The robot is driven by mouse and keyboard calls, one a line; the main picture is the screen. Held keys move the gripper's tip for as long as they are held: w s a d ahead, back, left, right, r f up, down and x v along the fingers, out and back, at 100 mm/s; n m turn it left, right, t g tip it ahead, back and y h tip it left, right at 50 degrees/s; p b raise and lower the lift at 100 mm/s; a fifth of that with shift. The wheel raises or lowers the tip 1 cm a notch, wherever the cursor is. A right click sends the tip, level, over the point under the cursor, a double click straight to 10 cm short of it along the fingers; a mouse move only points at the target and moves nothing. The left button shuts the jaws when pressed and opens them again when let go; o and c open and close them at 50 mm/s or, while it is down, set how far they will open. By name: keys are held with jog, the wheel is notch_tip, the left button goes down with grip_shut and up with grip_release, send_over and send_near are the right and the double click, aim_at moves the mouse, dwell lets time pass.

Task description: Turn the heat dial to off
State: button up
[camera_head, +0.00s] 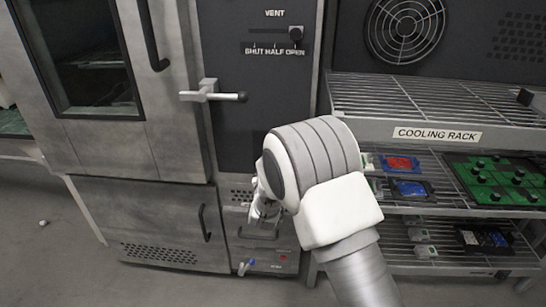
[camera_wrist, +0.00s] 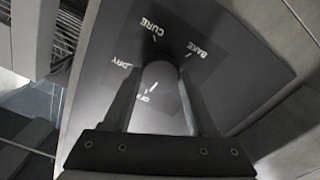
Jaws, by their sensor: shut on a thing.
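The heat dial (camera_wrist: 158,76) is a grey round knob on a dark panel in the wrist view. The labels CURE, BAKE, DRY and OFF surround it, with OFF partly covered close to my gripper. My gripper (camera_wrist: 160,88) has one finger on each side of the dial and is shut on it. A small dark mark lies between the dial and CURE; I cannot tell for sure where the dial points. In the head view my gripper (camera_head: 262,212) is at the lower oven panel, and my arm hides the dial.
The oven's dark control panel (camera_head: 245,130) has a vent slider (camera_head: 296,33) marked SHUT, HALF, OPEN. A door latch handle (camera_head: 212,92) sticks out above my gripper. A lower door (camera_head: 150,225) is at left. A cooling rack (camera_head: 430,125) with several boards stands close at right.

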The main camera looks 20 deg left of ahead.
jog(key=shift+n, duration=0.6)
jog(key=o, duration=1.4)
jog(key=shift+c, duration=0.2)
jog(key=shift+s, duration=0.1)
jog(key=p+v, duration=0.3)
jog(key=v, duration=1.4)
jog(key=shift+s, duration=0.15)
